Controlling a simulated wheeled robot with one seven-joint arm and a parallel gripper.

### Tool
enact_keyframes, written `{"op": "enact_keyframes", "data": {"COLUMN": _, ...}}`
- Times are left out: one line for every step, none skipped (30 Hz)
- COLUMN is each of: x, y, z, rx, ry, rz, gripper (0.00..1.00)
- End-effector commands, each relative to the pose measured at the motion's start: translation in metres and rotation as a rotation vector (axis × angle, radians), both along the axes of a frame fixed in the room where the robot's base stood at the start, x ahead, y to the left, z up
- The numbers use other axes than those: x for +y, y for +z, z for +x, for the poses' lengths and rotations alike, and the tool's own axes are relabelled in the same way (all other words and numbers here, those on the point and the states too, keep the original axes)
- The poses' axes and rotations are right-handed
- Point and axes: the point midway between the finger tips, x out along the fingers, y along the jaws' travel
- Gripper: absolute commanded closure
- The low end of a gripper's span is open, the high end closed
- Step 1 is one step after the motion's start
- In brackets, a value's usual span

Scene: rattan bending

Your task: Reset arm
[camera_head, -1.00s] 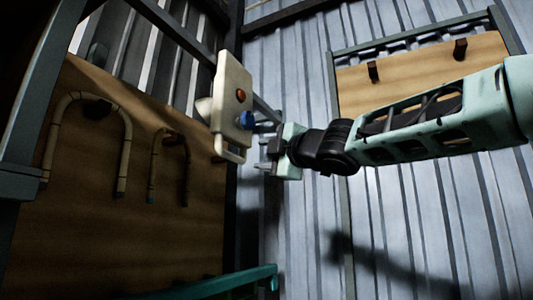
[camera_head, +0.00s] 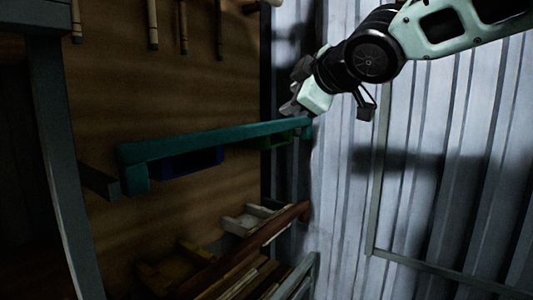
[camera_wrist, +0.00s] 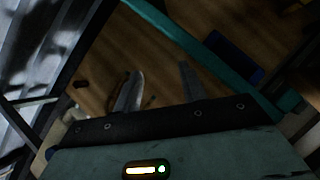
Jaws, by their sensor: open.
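My arm comes in from the upper right in the head view. My gripper (camera_head: 292,105) is at the upper middle, close to the right end of a teal bar (camera_head: 215,137); I cannot tell whether it touches the bar. In the wrist view my gripper (camera_wrist: 160,88) shows two grey fingers set apart. Nothing is between them but the brown wooden board behind. The teal bar also shows in the wrist view (camera_wrist: 188,42), running diagonally beyond the fingers.
A wooden board (camera_head: 130,100) with hanging rods (camera_head: 152,25) stands at the left. A blue bin (camera_head: 192,162) sits under the teal bar. Wooden pieces (camera_head: 250,250) lie below. A corrugated metal wall (camera_head: 345,215) is at the right. A dark post (camera_head: 60,170) stands at the left.

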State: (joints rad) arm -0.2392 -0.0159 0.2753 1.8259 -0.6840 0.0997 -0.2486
Motion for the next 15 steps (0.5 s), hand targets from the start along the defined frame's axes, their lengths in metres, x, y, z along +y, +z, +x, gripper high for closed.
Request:
{"op": "enact_keyframes", "data": {"x": 0.001, "y": -0.034, "z": -0.015, "rx": 0.105, "ry": -0.024, "rz": 0.014, "gripper": 0.59}}
{"op": "enact_keyframes", "data": {"x": 0.001, "y": -0.054, "z": -0.025, "rx": 0.168, "ry": -0.043, "rz": 0.023, "gripper": 0.59}}
{"op": "enact_keyframes", "data": {"x": 0.0, "y": -0.081, "z": -0.039, "rx": 0.253, "ry": -0.069, "rz": 0.032, "gripper": 0.59}}
{"op": "enact_keyframes", "data": {"x": -0.001, "y": -0.099, "z": -0.05, "rx": 0.315, "ry": -0.09, "rz": 0.037, "gripper": 0.59}}
{"op": "enact_keyframes", "data": {"x": -0.003, "y": -0.118, "z": -0.062, "rx": 0.377, "ry": -0.112, "rz": 0.041, "gripper": 0.59}}
{"op": "enact_keyframes", "data": {"x": -0.005, "y": -0.141, "z": -0.079, "rx": 0.456, "ry": -0.14, "rz": 0.044, "gripper": 0.59}}
{"op": "enact_keyframes", "data": {"x": -0.008, "y": -0.159, "z": -0.092, "rx": 0.516, "ry": -0.163, "rz": 0.043, "gripper": 0.59}}
{"op": "enact_keyframes", "data": {"x": -0.011, "y": -0.176, "z": -0.106, "rx": 0.576, "ry": -0.188, "rz": 0.044, "gripper": 0.59}}
{"op": "enact_keyframes", "data": {"x": -0.016, "y": -0.197, "z": -0.125, "rx": 0.654, "ry": -0.221, "rz": 0.04, "gripper": 0.59}}
{"op": "enact_keyframes", "data": {"x": -0.02, "y": -0.213, "z": -0.14, "rx": 0.711, "ry": -0.247, "rz": 0.037, "gripper": 0.59}}
{"op": "enact_keyframes", "data": {"x": -0.024, "y": -0.227, "z": -0.156, "rx": 0.767, "ry": -0.275, "rz": 0.032, "gripper": 0.59}}
{"op": "enact_keyframes", "data": {"x": -0.03, "y": -0.246, "z": -0.178, "rx": 0.841, "ry": -0.31, "rz": 0.024, "gripper": 0.59}}
{"op": "enact_keyframes", "data": {"x": -0.035, "y": -0.258, "z": -0.194, "rx": 0.895, "ry": -0.34, "rz": 0.017, "gripper": 0.59}}
{"op": "enact_keyframes", "data": {"x": -0.041, "y": -0.27, "z": -0.21, "rx": 0.945, "ry": -0.368, "rz": 0.01, "gripper": 0.59}}
{"op": "enact_keyframes", "data": {"x": -0.048, "y": -0.284, "z": -0.23, "rx": 1.01, "ry": -0.404, "rz": -0.002, "gripper": 0.59}}
